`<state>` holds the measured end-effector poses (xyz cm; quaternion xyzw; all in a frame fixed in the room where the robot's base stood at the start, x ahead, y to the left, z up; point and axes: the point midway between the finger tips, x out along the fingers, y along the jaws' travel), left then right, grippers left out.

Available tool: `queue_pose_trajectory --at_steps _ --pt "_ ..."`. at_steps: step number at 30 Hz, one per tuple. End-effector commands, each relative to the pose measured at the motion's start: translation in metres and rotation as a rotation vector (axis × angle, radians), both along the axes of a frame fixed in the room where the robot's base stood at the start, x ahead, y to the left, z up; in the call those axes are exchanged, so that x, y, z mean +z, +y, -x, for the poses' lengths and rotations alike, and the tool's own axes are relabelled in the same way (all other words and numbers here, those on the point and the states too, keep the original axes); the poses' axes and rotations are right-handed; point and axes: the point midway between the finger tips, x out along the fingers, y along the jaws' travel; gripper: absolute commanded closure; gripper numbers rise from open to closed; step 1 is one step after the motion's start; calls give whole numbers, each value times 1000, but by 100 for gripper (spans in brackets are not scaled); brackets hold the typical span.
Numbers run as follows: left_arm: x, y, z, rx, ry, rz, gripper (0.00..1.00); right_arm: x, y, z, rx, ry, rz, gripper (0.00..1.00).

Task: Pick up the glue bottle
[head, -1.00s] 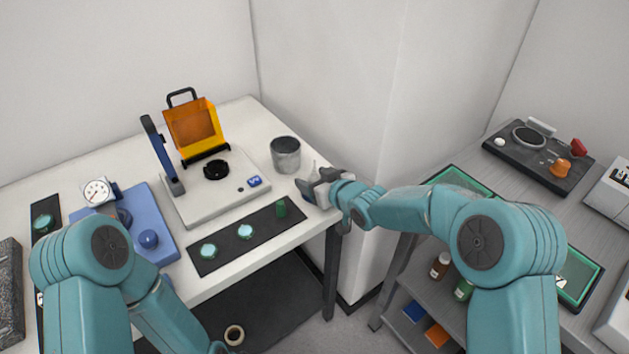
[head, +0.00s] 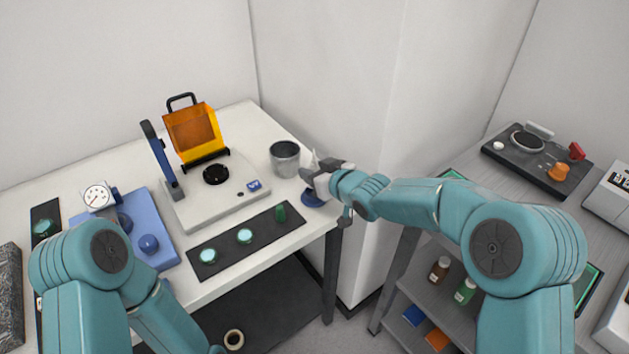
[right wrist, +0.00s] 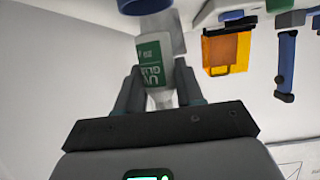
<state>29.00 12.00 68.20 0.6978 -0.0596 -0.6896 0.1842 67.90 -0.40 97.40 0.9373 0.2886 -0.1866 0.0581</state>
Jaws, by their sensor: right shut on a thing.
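The glue bottle (right wrist: 151,62), pale with a green and white label, is between the two fingers of my right gripper (right wrist: 160,92) in the right wrist view. The gripper is shut on it. In the head view my right gripper (head: 314,177) is over the right corner of the white table, and the bottle's pale pointed tip (head: 315,158) shows above the fingers. A round dark blue base (head: 313,199) is on the table just below the gripper. The rest of the bottle is mostly hidden there. My left gripper is outside the frame.
A grey metal cup (head: 285,158) stands close left of the right gripper. The interferometer (head: 215,190) with its orange shield (head: 193,130) and a black mat (head: 245,237) with green-topped pieces are further left. A wall corner is close behind.

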Motion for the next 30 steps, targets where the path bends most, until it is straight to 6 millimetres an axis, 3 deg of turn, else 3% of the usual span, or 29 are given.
queue_pose_trajectory --at_steps 1,6,12,18,30 --pt "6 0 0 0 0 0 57 21 0 -1 0 -8 0 93" --pt "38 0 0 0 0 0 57 83 0 0 0 -7 -1 93" --pt "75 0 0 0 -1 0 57 135 0 0 -1 -2 0 93" --pt "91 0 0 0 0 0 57 156 0 0 0 0 -1 93" --pt "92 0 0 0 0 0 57 159 0 0 0 -1 -1 93"
